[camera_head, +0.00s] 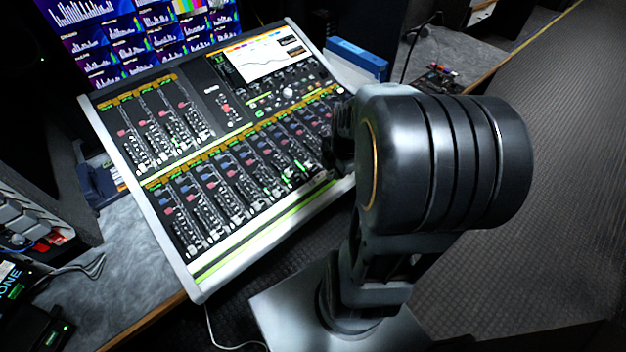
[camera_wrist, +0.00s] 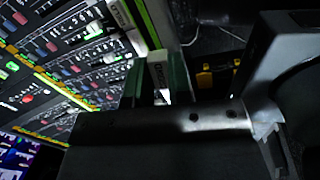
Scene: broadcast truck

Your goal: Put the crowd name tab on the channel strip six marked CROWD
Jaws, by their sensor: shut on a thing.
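My gripper (camera_wrist: 155,82) is shut on the crowd name tab (camera_wrist: 158,74), a small white tab with dark lettering between two green finger pads. In the wrist view it is over the front edge of the mixing console (camera_head: 235,257), near the green line; I cannot tell whether the tab touches the console. Another white label (camera_wrist: 118,14) with dark lettering lies along the console's front. In the head view my gripper (camera_head: 342,135) is at the console's right end, largely hidden by my arm, and the held tab is not clear. I cannot read which strip is six.
A monitor wall (camera_head: 130,35) stands behind the console. A blue box (camera_head: 357,57) is at its back right. A grey desk (camera_head: 120,270) carries the console, with cables and dark equipment at the left. The floor (camera_head: 570,120) at the right is clear.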

